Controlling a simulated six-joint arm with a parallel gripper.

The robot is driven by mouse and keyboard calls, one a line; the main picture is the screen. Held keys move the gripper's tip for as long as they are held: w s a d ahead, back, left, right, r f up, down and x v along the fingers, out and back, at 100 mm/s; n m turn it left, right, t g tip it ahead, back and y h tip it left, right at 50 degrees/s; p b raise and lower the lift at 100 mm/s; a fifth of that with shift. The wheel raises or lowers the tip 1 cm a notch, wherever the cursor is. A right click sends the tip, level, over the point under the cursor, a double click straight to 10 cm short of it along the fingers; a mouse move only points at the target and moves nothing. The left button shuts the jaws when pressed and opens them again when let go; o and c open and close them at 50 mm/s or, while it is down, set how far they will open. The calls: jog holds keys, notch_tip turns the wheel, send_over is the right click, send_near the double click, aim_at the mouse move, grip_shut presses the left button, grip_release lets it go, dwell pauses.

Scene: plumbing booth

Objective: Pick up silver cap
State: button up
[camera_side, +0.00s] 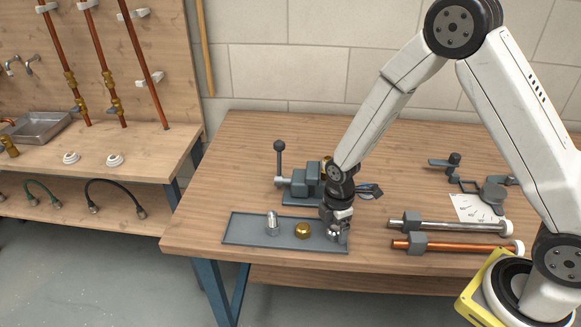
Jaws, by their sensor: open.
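My gripper (337,237) points down at the right end of a flat grey tray (246,229). It is open, with its fingertips low over the tray. A small shiny silver thing (334,231), probably the silver cap, shows between or just beside the fingers. The fingers hide most of it, and I cannot tell whether they touch it. A brass cap (302,231) sits on the tray just left of my gripper. A taller silver fitting (272,222) stands upright further left on the tray.
A grey vise (303,183) with an upright lever stands close behind the tray and my gripper. A steel pipe (455,226) and a copper pipe (455,246) lie to the right. The table (235,165) is clear at its back left.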

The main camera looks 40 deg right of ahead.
aim_at(334, 228)
jog(key=shift+f, duration=0.7)
jog(key=shift+c, duration=0.2)
grip_shut()
jog(key=shift+r, duration=0.1)
jog(key=shift+r, duration=4.9)
